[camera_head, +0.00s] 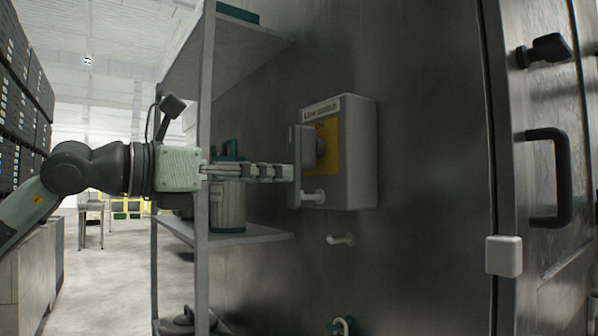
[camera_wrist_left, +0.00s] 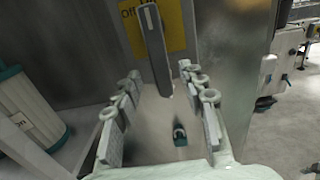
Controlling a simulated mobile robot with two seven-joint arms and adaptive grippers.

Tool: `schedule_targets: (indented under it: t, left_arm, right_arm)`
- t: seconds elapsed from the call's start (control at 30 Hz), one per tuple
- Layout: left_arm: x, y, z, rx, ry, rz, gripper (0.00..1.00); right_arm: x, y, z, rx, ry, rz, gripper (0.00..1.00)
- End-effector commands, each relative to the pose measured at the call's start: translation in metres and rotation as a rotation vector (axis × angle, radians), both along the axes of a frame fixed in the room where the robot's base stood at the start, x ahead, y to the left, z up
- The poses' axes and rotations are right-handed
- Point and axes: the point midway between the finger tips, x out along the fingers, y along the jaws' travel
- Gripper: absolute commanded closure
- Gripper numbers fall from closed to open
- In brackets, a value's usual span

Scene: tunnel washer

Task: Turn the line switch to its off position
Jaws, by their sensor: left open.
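The line switch is a grey box (camera_head: 358,155) on the steel wall, with a label on top and a yellow plate (camera_head: 329,158) that reads "On" at its upper part. A long grey handle (camera_head: 302,160) stands out from the plate, roughly upright. In the left wrist view the handle (camera_wrist_left: 155,50) hangs in front of the yellow plate (camera_wrist_left: 180,28), where "Off" shows to its left. My left gripper (camera_head: 288,172) is open just left of the handle. In the left wrist view its fingers (camera_wrist_left: 160,73) lie either side of the handle's lower end; contact is not visible. My right gripper is out of view.
A metal shelf rack (camera_head: 204,120) with a canister (camera_head: 228,205) stands close behind my left gripper. A small white peg (camera_head: 314,196) sticks out low on the box, another (camera_head: 342,240) below it. A door with a black handle (camera_head: 560,178) is at the right.

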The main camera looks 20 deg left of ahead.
Motion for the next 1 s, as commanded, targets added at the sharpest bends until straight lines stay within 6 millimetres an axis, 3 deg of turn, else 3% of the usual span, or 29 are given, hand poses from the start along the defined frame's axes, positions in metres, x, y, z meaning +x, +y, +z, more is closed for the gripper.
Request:
schedule_targets:
  t: [0.3,0.67,1.0]
  left_arm:
    - [0.035,-0.028,0.002,-0.004,0.0,-0.004,0.59]
    - [0.04,-0.031,0.0,-0.003,0.0,-0.003,0.59]
    - [0.04,-0.031,0.0,-0.004,0.0,-0.003,1.0]
  right_arm:
    - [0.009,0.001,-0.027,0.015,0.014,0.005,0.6]
    - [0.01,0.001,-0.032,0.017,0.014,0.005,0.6]
    - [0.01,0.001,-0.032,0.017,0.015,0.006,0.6]
